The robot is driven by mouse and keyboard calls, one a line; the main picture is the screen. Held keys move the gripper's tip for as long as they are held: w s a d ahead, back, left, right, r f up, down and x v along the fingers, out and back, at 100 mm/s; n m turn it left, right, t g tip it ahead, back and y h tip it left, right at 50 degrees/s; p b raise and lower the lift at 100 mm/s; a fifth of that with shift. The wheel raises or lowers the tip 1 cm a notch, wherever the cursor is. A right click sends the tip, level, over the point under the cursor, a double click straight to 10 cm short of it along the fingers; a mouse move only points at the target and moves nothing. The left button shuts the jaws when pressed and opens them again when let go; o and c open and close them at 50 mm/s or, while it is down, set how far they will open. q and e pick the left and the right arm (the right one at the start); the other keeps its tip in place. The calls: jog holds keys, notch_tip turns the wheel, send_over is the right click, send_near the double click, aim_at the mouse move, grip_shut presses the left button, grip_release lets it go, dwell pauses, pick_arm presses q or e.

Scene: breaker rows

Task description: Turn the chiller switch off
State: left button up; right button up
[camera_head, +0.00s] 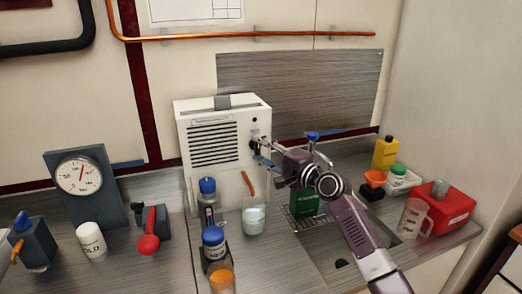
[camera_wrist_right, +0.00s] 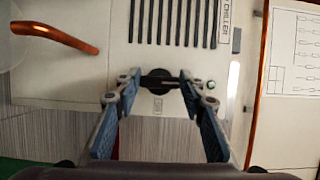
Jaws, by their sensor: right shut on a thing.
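The chiller (camera_head: 223,150) is a white box with dark vent slots, standing on the counter against the back wall. Its switch (camera_wrist_right: 158,84) is a round black knob with a bar handle, below the slots in the right wrist view. A CHILLER label (camera_wrist_right: 225,22) and a small green light (camera_wrist_right: 211,84) are close to it. My right gripper (camera_wrist_right: 160,86) is shut on the switch handle, one finger at each side. In the head view my right gripper (camera_head: 262,152) reaches the chiller's right front and partly hides the switch. My left gripper is not seen.
Blue-capped bottles (camera_head: 208,187) and a glass beaker (camera_head: 253,218) stand before the chiller. A green box (camera_head: 305,203) stands beneath my right arm. A gauge (camera_head: 79,178) is at left; a red box (camera_head: 440,210) and a yellow bottle (camera_head: 385,153) are at right.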

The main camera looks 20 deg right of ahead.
jog(key=shift+f, duration=0.1)
jog(key=o, duration=1.2)
jog(key=shift+c, duration=0.2)
jog(key=v, duration=1.2)
